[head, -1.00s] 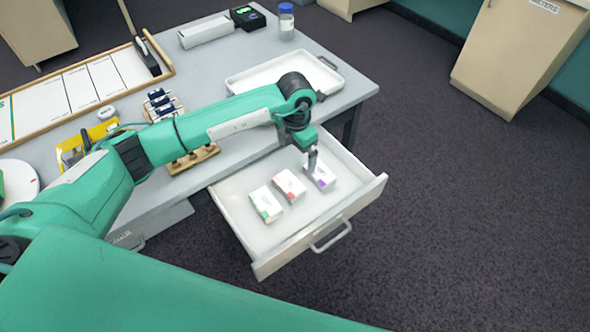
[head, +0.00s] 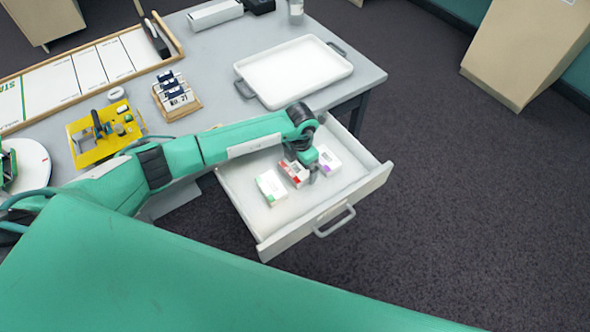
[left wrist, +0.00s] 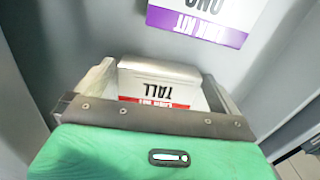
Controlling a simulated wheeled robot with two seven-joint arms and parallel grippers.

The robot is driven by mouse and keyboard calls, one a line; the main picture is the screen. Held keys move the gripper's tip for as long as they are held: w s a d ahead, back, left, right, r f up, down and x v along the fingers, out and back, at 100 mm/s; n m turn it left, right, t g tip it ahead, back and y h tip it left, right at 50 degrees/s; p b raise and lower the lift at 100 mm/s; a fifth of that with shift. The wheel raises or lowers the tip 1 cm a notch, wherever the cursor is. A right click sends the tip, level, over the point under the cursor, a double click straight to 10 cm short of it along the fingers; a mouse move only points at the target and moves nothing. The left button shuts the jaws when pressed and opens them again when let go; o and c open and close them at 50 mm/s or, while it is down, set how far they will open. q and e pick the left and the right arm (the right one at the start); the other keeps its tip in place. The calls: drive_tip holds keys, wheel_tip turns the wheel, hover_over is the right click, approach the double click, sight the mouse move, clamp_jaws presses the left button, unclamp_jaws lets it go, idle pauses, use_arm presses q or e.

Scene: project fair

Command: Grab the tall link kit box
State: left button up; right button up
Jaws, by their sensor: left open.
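The tall link kit box (head: 296,172) is a white box with a red band, in the open drawer (head: 238,205). My left gripper (head: 303,174) is low over it and partly covers it. In the left wrist view the tall box (left wrist: 160,82) reads "TALL" upside down and sits between the two open fingers, with its near part hidden by the gripper body. A purple-banded link kit box (head: 328,158) lies to its right and a green-banded box (head: 271,187) to its left. The purple-banded box also shows at the top of the left wrist view (left wrist: 205,18). My right gripper is out of view.
A white tray (head: 255,84) with grey handles stands on the table above the drawer. A wooden holder with dark-topped cards (head: 176,97) and a yellow board (head: 85,133) stand further left. The drawer's front wall (head: 345,207) and sides surround the boxes.

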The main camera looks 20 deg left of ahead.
use_arm(q)
drive_tip(key=shift+f, duration=0.35)
drive_tip(key=shift+c, duration=0.4)
drive_tip(key=c, duration=0.7)
drive_tip(key=shift+c, duration=0.3)
drive_tip(key=shift+r, duration=0.15)
